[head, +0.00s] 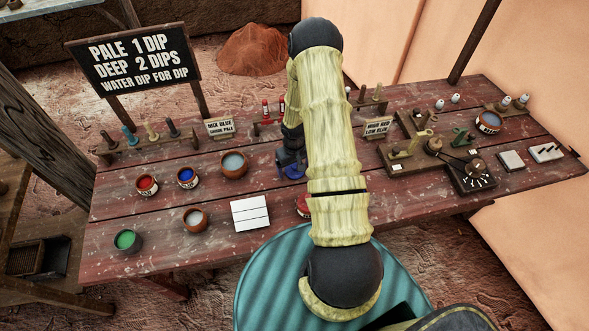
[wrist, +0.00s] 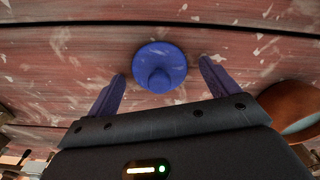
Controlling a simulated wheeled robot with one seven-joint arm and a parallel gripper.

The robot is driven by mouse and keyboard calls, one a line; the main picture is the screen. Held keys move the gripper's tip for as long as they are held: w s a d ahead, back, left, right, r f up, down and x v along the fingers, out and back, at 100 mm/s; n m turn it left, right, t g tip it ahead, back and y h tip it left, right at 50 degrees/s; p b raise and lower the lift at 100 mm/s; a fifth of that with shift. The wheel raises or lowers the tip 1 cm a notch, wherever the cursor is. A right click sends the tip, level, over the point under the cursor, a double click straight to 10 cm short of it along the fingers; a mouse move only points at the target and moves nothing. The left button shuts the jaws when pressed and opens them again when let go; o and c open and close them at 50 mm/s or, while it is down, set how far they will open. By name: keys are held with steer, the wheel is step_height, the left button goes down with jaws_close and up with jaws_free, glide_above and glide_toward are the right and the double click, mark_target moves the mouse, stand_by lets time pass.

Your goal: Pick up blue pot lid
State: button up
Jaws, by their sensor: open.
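The blue pot lid (wrist: 160,58) is a round blue disc with a central knob, lying on the plank table in the wrist view. My gripper (wrist: 162,75) is open, with one blue finger on each side of the lid and nothing held. The lid's near edge lies between the fingertips, with gaps on both sides. In the head view my gripper (head: 290,160) points down at the table, and blue shows at its tip, where lid and fingers are hard to tell apart. The blue paint pot (head: 187,177) stands open to the left.
A white tile (head: 250,213) and a red pot (head: 303,206), partly hidden by my arm, lie nearer. Signs and tool racks stand behind.

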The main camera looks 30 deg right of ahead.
mark_target(294, 165)
steer(key=shift+c, duration=0.5)
steer(key=c, duration=1)
steer(key=shift+o, duration=0.2)
steer(key=shift+r, duration=0.15)
step_height(294, 165, up, 10)
steer(key=shift+f+b, duration=0.15)
steer(key=shift+b, duration=0.75)
steer(key=shift+a, duration=0.1)
